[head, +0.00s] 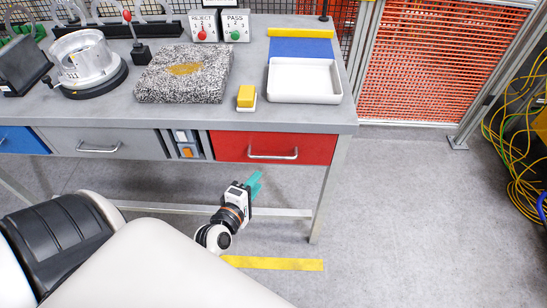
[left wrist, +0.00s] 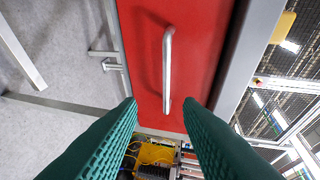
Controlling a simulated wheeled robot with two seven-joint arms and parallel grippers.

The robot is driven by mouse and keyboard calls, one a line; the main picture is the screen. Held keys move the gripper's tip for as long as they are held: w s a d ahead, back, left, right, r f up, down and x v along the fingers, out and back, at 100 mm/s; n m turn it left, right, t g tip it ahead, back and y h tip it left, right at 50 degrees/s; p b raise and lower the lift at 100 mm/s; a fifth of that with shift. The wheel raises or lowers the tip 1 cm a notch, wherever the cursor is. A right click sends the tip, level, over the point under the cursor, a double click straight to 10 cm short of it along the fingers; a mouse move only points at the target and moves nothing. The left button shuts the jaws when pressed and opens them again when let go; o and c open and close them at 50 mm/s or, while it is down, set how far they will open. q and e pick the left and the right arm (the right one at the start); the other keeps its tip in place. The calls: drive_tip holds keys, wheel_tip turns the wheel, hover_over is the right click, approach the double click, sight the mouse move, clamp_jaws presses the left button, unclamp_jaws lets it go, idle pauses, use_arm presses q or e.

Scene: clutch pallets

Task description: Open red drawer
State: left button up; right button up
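The red drawer (head: 232,147) is at the right end of the workbench front, and its face looks flush with the bench. Its metal bar handle (head: 273,156) runs across the front. My left gripper (head: 256,182) is below and slightly left of the handle, apart from it. In the left wrist view the red drawer (left wrist: 200,45) fills the upper middle and its handle (left wrist: 168,70) stands lengthwise, ahead of the gap between the fingers. The left gripper's two green fingers (left wrist: 160,125) are wide apart with nothing between them. My right gripper is not in view.
The bench top (head: 205,118) holds a granite slab (head: 185,85), a yellow block (head: 246,96) and a white tray (head: 304,98). A grey drawer (head: 100,146) and a blue drawer (head: 20,140) are to the left. Bench legs stand below. The floor (head: 420,220) to the right is clear.

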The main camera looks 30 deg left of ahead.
sight(274, 156)
use_arm(q)
drive_tip(key=x, duration=0.8)
drive_tip(key=r+x, duration=0.1)
drive_tip(key=x, duration=0.3)
drive_tip(key=shift+w, duration=0.15)
drive_tip(key=shift+c, duration=0.4)
clamp_jaws()
